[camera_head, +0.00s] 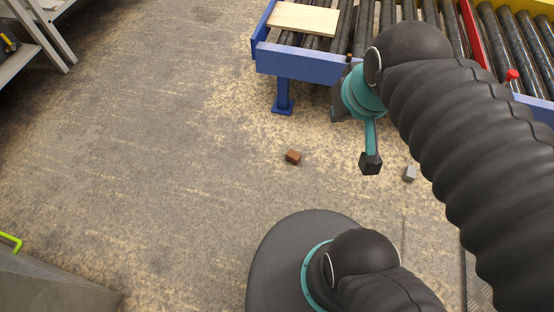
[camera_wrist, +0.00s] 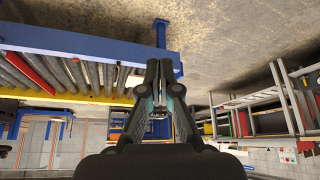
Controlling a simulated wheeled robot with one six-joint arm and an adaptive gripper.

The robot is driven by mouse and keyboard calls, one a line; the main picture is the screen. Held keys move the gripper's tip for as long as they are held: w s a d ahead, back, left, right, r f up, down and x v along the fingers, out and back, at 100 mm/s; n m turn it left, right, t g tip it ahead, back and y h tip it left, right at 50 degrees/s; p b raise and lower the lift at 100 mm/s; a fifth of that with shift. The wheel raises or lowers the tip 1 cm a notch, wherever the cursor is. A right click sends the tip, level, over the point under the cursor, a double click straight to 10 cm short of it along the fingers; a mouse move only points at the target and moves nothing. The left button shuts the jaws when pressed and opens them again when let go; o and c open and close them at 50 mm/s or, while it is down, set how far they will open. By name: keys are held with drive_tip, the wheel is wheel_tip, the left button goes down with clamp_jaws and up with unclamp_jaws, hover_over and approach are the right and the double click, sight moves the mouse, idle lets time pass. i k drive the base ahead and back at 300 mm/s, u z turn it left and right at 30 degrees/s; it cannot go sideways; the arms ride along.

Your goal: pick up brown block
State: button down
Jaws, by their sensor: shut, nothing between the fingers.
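The brown block (camera_head: 293,157) is small and lies on the carpeted floor in the head view, below the blue conveyor's near leg. My gripper (camera_head: 371,162) is to the right of the block in that view and apart from it. In the wrist view the two fingers of my gripper (camera_wrist: 159,68) point up the picture, with their tips together and nothing between them. I do not make out the brown block in the wrist view.
A small grey block (camera_head: 410,174) lies on the floor right of my gripper. A blue-framed roller conveyor (camera_head: 300,66) carries a light wooden board (camera_head: 303,19). A shelf (camera_head: 22,58) stands far left, a grey box (camera_head: 55,288) lower left. The left floor is clear.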

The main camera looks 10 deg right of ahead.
sight(293, 156)
drive_tip(key=u, duration=2.4)
drive_tip(key=k, duration=0.6)
drive_tip(key=z, duration=0.85)
